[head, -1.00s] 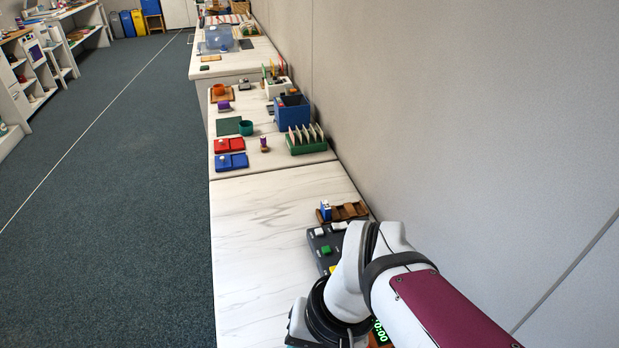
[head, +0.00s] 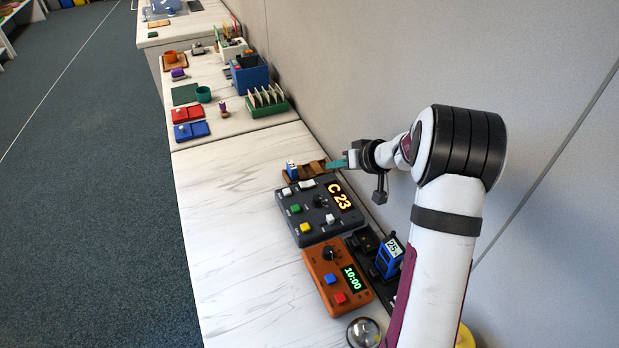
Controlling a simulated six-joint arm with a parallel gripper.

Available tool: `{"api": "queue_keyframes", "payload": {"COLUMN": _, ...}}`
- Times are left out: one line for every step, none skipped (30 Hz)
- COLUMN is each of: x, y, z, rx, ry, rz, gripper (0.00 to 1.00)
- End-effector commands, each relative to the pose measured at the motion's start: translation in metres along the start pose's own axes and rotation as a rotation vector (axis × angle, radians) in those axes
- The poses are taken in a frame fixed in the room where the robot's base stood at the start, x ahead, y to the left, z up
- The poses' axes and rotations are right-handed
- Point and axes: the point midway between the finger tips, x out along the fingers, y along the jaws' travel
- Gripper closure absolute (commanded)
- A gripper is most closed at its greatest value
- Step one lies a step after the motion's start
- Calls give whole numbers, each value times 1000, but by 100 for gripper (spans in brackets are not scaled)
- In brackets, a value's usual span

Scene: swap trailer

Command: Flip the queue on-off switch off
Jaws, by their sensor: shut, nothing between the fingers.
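The queue unit (head: 290,226) is a dark grey box on the white counter with an orange display (head: 340,197) reading "C 23". On it are a white rocker-like piece (head: 307,184), a smaller white one (head: 287,192), a black knob (head: 319,201), a green button (head: 296,209), a yellow button (head: 305,228) and a white button (head: 330,218). I cannot tell which is the on-off switch or its position.
The wooden tray (head: 320,173) holds a blue-and-white block (head: 291,168). An orange timer (head: 325,283) reads "10:00". A blue device (head: 389,258) stands in a black holder. A metal bell (head: 363,332) is at the front. The wall (head: 370,60) is close on the right; counter is clear left.

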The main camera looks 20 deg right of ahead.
Motion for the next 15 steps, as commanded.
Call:
{"api": "queue_keyframes", "payload": {"x": 2, "y": 0, "z": 0, "rx": 0, "ry": -1, "rz": -1, "gripper": 100}}
{"api": "queue_keyframes", "payload": {"x": 5, "y": 0, "z": 0, "rx": 1, "ry": -1, "rz": -2, "gripper": 100}}
{"api": "queue_keyframes", "payload": {"x": 9, "y": 0, "z": 0, "rx": 1, "ry": -1, "rz": -2, "gripper": 100}}
{"api": "queue_keyframes", "payload": {"x": 14, "y": 0, "z": 0, "rx": 0, "ry": -2, "rz": -2, "gripper": 100}}
{"api": "queue_keyframes", "payload": {"x": 19, "y": -1, "z": 1, "rx": 0, "ry": -3, "rz": -3, "gripper": 100}}
{"api": "queue_keyframes", "payload": {"x": 28, "y": -1, "z": 1, "rx": 0, "ry": -3, "rz": -3, "gripper": 100}}
{"api": "queue_keyframes", "payload": {"x": 34, "y": -1, "z": 1, "rx": 0, "ry": -3, "rz": -3, "gripper": 100}}
{"api": "queue_keyframes", "payload": {"x": 41, "y": -1, "z": 1, "rx": 0, "ry": -3, "rz": -3, "gripper": 100}}
{"api": "queue_keyframes", "payload": {"x": 50, "y": -1, "z": 1, "rx": 0, "ry": -3, "rz": -3, "gripper": 100}}
{"api": "queue_keyframes", "payload": {"x": 57, "y": -1, "z": 2, "rx": 0, "ry": -4, "rz": -3, "gripper": 100}}
{"api": "queue_keyframes", "payload": {"x": 63, "y": -1, "z": 1, "rx": 0, "ry": -3, "rz": -3, "gripper": 100}}
{"api": "queue_keyframes", "payload": {"x": 72, "y": -2, "z": 1, "rx": 0, "ry": -3, "rz": -4, "gripper": 100}}
{"api": "queue_keyframes", "payload": {"x": 79, "y": -1, "z": 2, "rx": 0, "ry": -4, "rz": -3, "gripper": 100}}
{"api": "queue_keyframes", "payload": {"x": 85, "y": -1, "z": 1, "rx": -1, "ry": -3, "rz": -2, "gripper": 100}}
{"api": "queue_keyframes", "payload": {"x": 94, "y": -1, "z": 1, "rx": -1, "ry": -3, "rz": -3, "gripper": 100}}
